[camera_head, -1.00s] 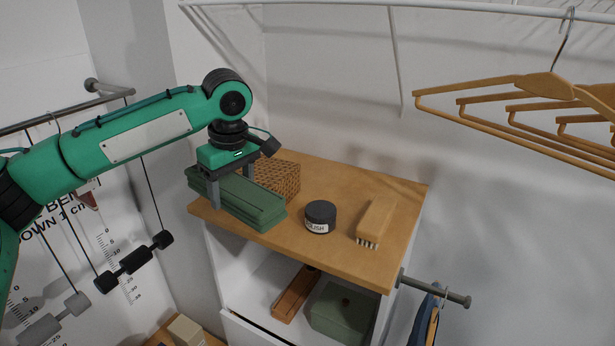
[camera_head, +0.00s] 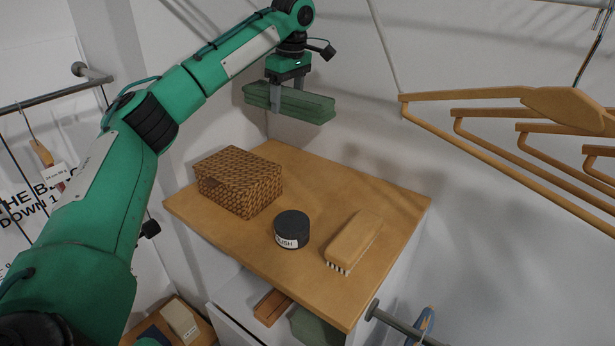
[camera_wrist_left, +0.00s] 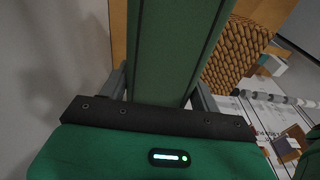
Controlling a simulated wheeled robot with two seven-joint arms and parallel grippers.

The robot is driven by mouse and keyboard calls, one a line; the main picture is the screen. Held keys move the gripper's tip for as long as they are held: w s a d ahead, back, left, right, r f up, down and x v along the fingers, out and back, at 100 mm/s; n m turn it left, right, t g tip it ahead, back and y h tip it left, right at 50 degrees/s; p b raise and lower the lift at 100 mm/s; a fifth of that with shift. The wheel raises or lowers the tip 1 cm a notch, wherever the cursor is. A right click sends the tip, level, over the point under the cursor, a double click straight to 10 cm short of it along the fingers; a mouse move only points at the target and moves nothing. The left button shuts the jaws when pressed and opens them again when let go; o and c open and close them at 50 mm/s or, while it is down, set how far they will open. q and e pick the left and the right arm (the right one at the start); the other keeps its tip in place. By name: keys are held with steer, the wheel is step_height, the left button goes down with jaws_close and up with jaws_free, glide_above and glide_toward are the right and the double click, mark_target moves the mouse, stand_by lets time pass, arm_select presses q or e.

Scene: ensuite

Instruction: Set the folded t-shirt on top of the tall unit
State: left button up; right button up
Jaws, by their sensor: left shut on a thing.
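The folded t-shirt (camera_head: 312,108) is a flat, dark green bundle held in the air, near the back wall. In the left wrist view the green bundle (camera_wrist_left: 168,50) runs between the fingers and away from the gripper. The tall unit (camera_head: 385,225), apparently the white cabinet with a wooden top, stands below. The t-shirt is clear of its top. My right gripper is not in view.
On the wooden top are a woven box (camera_head: 238,182) at left, a dark round tin (camera_head: 291,230) and a wooden brush (camera_head: 354,242). The top's back and right parts are bare. Wooden hangers (camera_head: 500,125) hang at upper right.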

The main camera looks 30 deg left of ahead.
arm_select(q)
glide_above(288, 172)
steer(key=f, duration=1.2)
steer(key=shift+s+d+f, duration=0.1)
steer(key=shift+d+f, duration=0.2)
steer(key=shift+f, duration=0.35)
steer(key=shift+f+p, duration=0.9)
steer(key=shift+f, duration=1.6)
steer(key=o, duration=1.1)
steer(key=shift+f, duration=0.1)
steer(key=shift+c, duration=0.2)
steer(key=shift+r, duration=0.35)
steer(key=r+b, duration=0.1)
steer(key=r, duration=0.2)
steer(key=r+b, duration=0.1)
steer(key=r, duration=0.1)
steer(key=shift+d+b, duration=0.35)
step_height(288, 172, up, 6)
steer(key=shift+d+r+p, duration=0.25)
steer(key=shift+d+p, duration=0.15)
steer(key=shift+p, duration=0.05)
